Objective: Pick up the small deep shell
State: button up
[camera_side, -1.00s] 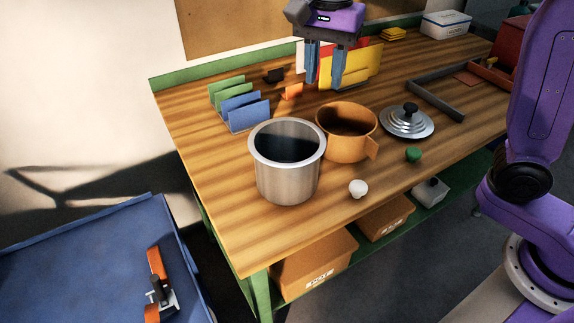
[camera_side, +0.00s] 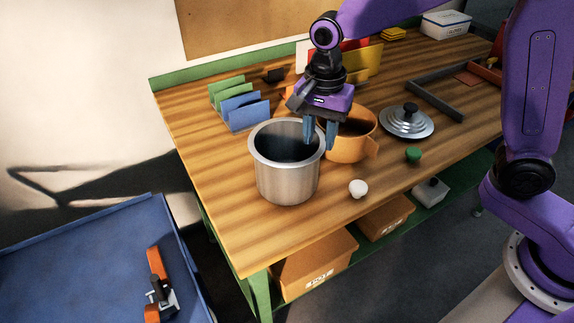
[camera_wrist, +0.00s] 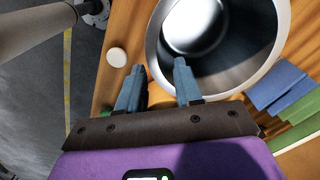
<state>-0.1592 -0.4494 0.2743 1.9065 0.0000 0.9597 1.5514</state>
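A deep steel pot (camera_side: 287,182) with a wide rim stands upright on the wooden table; its open mouth also fills the top of the wrist view (camera_wrist: 275,70). A wider tan-orange pot (camera_side: 346,150) with a side handle stands right behind it, partly hidden by my gripper; only a sliver shows in the wrist view. Which one the task calls the small deep shell, I cannot tell. My gripper (camera_side: 319,142) is open and empty, pointing down at the steel pot's right rim. In the wrist view, the rim appears between its fingertips (camera_wrist: 160,68); contact is not clear.
A stepped metal lid (camera_side: 407,121) with a black knob lies right of the pots. A green knob (camera_side: 413,155) and a white knob (camera_side: 358,189) lie near the front edge. Blue and green racks (camera_side: 245,112) stand behind left. The front left tabletop is clear.

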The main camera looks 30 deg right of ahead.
aim_at(320, 146)
jog(key=shift+d+f, duration=0.1)
jog(key=shift+f, duration=1.8)
grip_shut()
jog(key=shift+r, duration=0.15)
jog(key=shift+r, duration=0.55)
notch_tip(320, 146, up, 2)
jog(key=shift+s+r, duration=0.1)
jog(key=shift+r, duration=0.05)
jog(key=s+d+r, duration=0.6)
jog(key=s+r, duration=0.3)
jog(key=s, duration=0.3)
jog(key=shift+s+d+r, duration=0.15)
jog(key=shift+d+r, duration=0.05)
